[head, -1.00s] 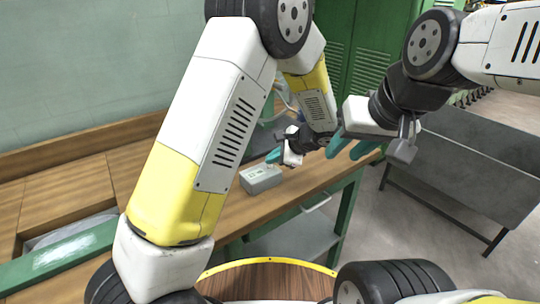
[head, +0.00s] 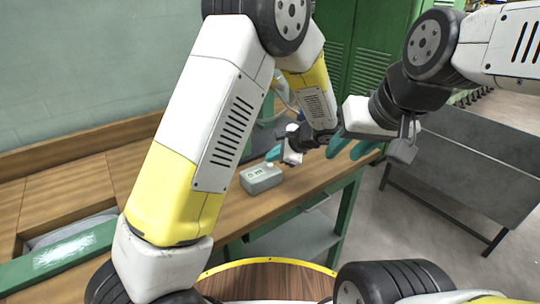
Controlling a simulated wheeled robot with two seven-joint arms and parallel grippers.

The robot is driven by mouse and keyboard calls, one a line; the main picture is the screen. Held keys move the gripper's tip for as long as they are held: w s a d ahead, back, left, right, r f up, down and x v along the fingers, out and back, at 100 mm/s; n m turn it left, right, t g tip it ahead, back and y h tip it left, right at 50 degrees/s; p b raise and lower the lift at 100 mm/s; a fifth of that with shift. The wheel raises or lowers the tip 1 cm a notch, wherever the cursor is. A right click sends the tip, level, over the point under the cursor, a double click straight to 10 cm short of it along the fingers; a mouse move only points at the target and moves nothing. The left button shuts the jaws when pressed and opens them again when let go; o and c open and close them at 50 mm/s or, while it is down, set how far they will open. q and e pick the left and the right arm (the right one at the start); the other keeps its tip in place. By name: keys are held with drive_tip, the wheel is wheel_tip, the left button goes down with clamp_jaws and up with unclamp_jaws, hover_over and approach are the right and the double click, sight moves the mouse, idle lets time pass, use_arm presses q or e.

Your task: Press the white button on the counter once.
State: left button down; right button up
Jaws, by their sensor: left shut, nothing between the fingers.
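A small grey box (head: 262,182) sits on the wooden counter (head: 238,212), with a pale display and a small white button (head: 271,165) on its top. My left gripper (head: 271,156) is shut and empty. Its teal fingertips point down just above the button; I cannot tell whether they touch it. My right gripper (head: 350,147) is held above and to the right of the counter, its teal fingers angled down to the left. I cannot make out clearly whether its fingers are apart.
Green lockers (head: 358,50) stand at the back. A grey metal trough or table (head: 465,160) stands at the right, with bare floor before it. A green-framed recess (head: 70,245) lies at the left of the counter, which is clear around the box.

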sight(272, 166)
use_arm(q)
drive_tip(key=shift+r, duration=0.35)
drive_tip(key=shift+r, duration=2.55)
drive_tip(key=s+a+r+n+g+h, duration=0.2)
drive_tip(key=s+a+r+n, duration=0.25)
drive_tip(key=a, duration=0.35)
drive_tip(key=s+a+r+n+h, duration=0.2)
drive_tip(key=s+r+n, duration=0.1)
drive_tip(key=s, duration=0.4)
drive_tip(key=s+a+r+n+t+h, duration=0.1)
drive_tip(key=s+a+r+n+h, duration=0.1)
drive_tip(key=s+n, duration=0.3)
drive_tip(key=s+a+r+n+t+h, duration=0.1)
drive_tip(key=s+a+r+n+h, duration=0.2)
drive_tip(key=s, duration=0.6)
drive_tip(key=shift+s+r+n, duration=0.2)
drive_tip(key=shift+r+n, duration=0.35)
drive_tip(key=shift+n, duration=0.2)
